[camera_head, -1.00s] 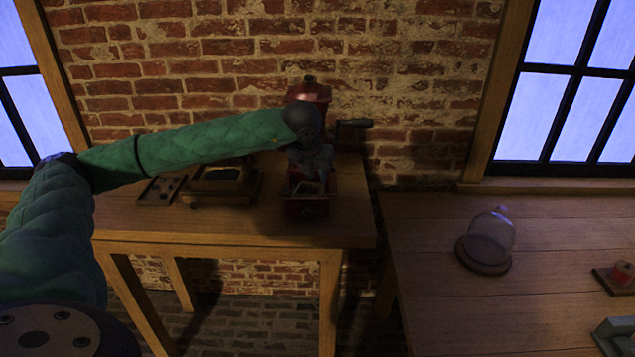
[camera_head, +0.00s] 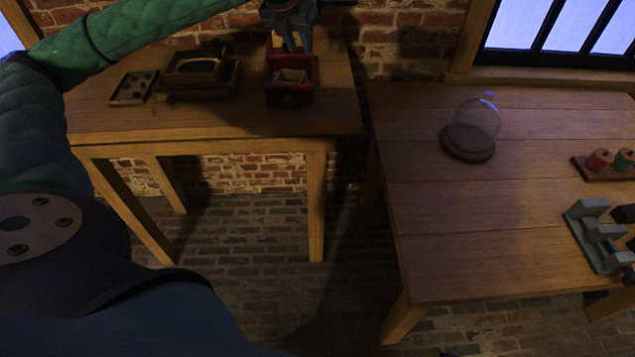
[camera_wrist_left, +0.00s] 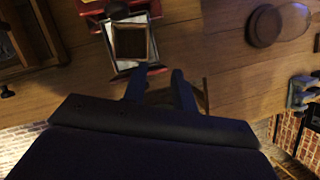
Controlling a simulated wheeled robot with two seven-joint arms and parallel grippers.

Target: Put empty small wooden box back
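A red grinder base (camera_head: 291,97) stands at the right end of the left table. A small box (camera_head: 291,76) with a pale rim and darker inside sits at it; the left wrist view shows this box (camera_wrist_left: 131,43) as a dark frame with a pale edge. I cannot tell whether it is fully seated. My left gripper (camera_head: 297,46) points down just above and beside the box. In the left wrist view its fingers (camera_wrist_left: 160,78) are apart, and I see nothing clearly clamped between them. My right gripper is not in view.
On the right table (camera_head: 440,230) stand a glass dome (camera_head: 475,122), spools (camera_head: 599,160) and a grey fixture (camera_head: 594,236). A gap separates the tables.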

